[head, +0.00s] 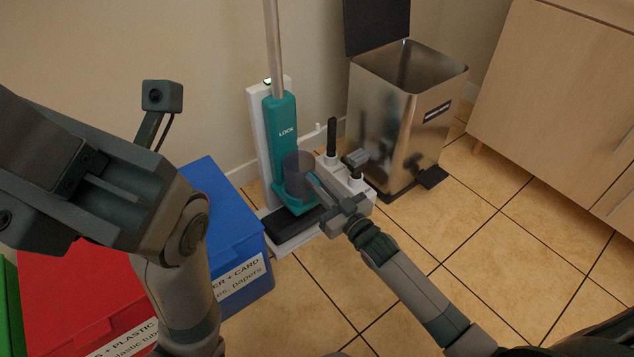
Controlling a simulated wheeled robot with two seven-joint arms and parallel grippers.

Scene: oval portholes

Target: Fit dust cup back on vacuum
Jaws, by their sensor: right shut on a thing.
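The dust cup (298,166), a smoky see-through cylinder, is at the lower front of the vacuum body, just above the teal foot. I cannot tell whether it is seated or only close to the body. My right gripper (329,197) is shut on the dust cup from the right side; its fingertips are partly hidden. My left arm fills the left of the view, but its gripper fingers do not show clearly.
A steel pedal bin (410,120) with its lid up stands right of the dock. White dock holders with black attachments (332,140) sit close to my right gripper. Blue (225,215) and red (80,290) recycling boxes stand at left. Tiled floor at right is clear before a wooden cabinet (560,90).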

